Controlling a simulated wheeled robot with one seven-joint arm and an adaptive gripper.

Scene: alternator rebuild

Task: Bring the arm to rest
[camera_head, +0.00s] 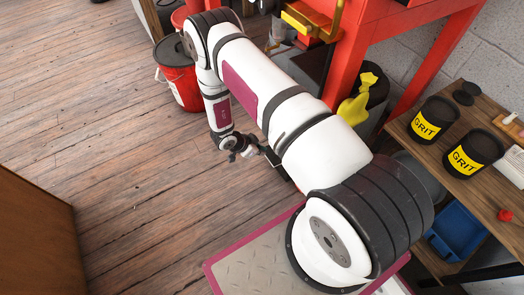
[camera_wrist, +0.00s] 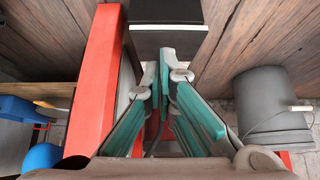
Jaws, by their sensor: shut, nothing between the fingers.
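My arm stretches from my base across the head view and bends down at its far end. My gripper (camera_head: 243,150) hangs low over the wooden floor there, close to red metal framework. In the wrist view my gripper (camera_wrist: 165,75) shows from behind, with its grey and teal fingers brought together at the tips. Nothing is between the fingers. A red post (camera_wrist: 97,80) runs close along the left side of the fingers. I cannot tell whether they touch.
A red bucket (camera_head: 182,88) stands on the floor beyond the arm. A red frame (camera_head: 347,60) rises behind it. At right, a wooden bench (camera_head: 438,152) holds black GRIT tins (camera_head: 434,119). A blue bin (camera_head: 456,231) sits below. Open floor (camera_head: 100,120) lies left. A grey bucket (camera_wrist: 268,105) is right of the fingers.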

